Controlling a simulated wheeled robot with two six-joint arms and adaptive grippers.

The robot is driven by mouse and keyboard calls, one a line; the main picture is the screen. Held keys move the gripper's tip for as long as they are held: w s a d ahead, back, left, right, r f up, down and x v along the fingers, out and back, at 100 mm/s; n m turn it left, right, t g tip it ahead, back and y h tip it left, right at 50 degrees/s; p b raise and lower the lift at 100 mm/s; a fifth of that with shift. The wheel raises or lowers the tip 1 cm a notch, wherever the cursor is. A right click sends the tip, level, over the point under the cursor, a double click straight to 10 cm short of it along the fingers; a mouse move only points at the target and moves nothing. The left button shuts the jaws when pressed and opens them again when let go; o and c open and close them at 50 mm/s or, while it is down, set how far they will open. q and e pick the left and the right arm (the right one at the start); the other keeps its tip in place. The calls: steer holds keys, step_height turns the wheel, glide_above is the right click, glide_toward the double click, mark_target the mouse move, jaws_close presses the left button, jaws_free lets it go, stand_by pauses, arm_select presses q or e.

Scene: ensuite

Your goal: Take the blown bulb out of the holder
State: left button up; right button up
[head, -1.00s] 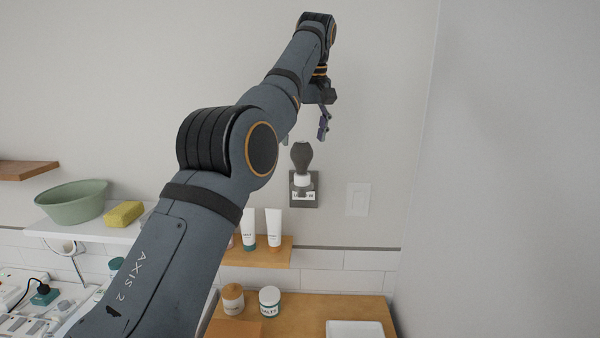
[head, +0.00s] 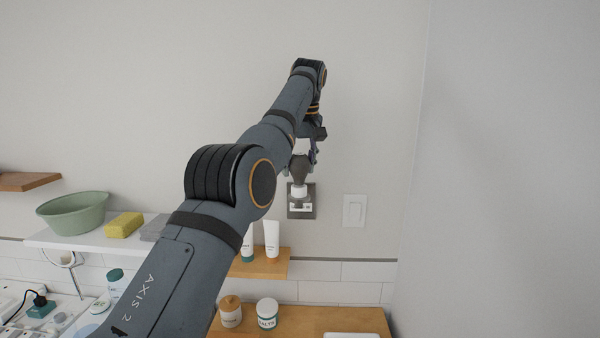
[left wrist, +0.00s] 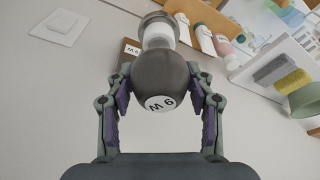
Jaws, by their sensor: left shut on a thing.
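The dark grey bulb (head: 300,168) stands upright in the wall holder (head: 301,208), its white neck in the socket. My left gripper (head: 306,160) has come down over the bulb from above. In the left wrist view its purple-padded fingers (left wrist: 160,95) are on either side of the bulb, shut on it. My right gripper is not in view.
A white wall switch (head: 354,210) is right of the holder. Below are a wooden shelf (head: 262,269) with tubes (head: 272,240) and a counter with jars (head: 267,313). A green basin (head: 73,212) and yellow sponge (head: 124,225) sit on a white shelf at left.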

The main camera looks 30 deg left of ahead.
arm_select(q)
steer(key=shift+d, duration=0.1)
steer(key=shift+c, duration=1.9)
steer(key=shift+r, duration=0.1)
steer(key=shift+n+g+p, duration=0.5)
steer(key=shift+n+p, duration=1.2)
steer(key=shift+p, duration=0.5)
steer(key=shift+f+n+p, duration=0.2)
steer(key=shift+n+p, duration=0.1)
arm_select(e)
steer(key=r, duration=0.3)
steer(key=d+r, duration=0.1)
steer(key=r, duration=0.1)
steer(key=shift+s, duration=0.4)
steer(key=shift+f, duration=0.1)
arm_select(q)
steer(key=shift+a, duration=0.2)
steer(key=o, duration=1.5)
